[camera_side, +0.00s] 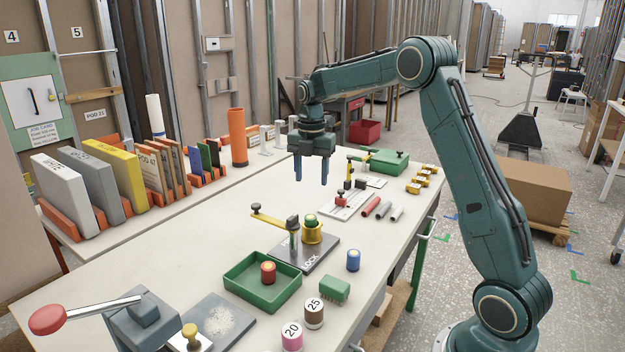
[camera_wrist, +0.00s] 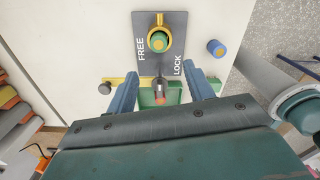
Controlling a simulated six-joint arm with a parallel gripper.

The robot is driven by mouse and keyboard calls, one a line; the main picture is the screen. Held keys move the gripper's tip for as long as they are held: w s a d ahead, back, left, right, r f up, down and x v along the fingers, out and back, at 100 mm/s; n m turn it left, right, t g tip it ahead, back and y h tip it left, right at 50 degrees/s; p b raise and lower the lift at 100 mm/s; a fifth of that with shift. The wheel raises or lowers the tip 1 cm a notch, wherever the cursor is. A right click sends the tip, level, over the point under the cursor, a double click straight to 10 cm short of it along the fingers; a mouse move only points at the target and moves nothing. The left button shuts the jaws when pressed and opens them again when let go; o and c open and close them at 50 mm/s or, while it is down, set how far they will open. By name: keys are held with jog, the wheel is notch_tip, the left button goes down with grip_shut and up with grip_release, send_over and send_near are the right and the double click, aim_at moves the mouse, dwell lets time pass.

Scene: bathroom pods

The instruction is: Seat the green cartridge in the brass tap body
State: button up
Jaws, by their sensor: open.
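The green cartridge (camera_side: 311,219) stands upright in the brass tap body (camera_side: 312,236), its tan-topped end showing above the rim. How deep it sits I cannot tell. Both also show in the wrist view, the cartridge (camera_wrist: 159,41) inside the brass ring (camera_wrist: 159,58). The body is on a grey plate (camera_side: 318,256) marked FREE and LOCK. A yellow lever (camera_side: 270,217) on a post beside the body points left, on the FREE side, clear of the cartridge. My gripper (camera_side: 311,183) is open and empty, pointing down, well above the table; its fingers (camera_wrist: 162,90) frame the post in the wrist view.
A green tray (camera_side: 246,296) holding a red cartridge (camera_side: 268,273) stands in front of the plate. A blue cartridge (camera_side: 353,260) and a green brush-like block (camera_side: 335,290) are to the right. Another yellow-lever fixture (camera_side: 352,175) stands behind. The table's left-middle is clear.

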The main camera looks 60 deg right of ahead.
jog(key=s+a+r+m+t, duration=0.3)
jog(key=s+a+r+m, duration=0.7)
jog(key=s+a, duration=0.3)
jog(key=s+a+f+m+t, duration=0.1)
jog(key=s+a+m, duration=0.2)
jog(key=s+m, duration=0.2)
jog(key=s+a+f+m+t, duration=0.1)
jog(key=s+a+m, duration=0.2)
jog(key=s, duration=0.8)
jog(key=m, duration=0.2)
jog(key=shift+s+a+f+m+t, duration=0.25)
jog(key=shift+a+f+m+t, duration=0.05)
jog(key=shift+a+f, duration=0.1)
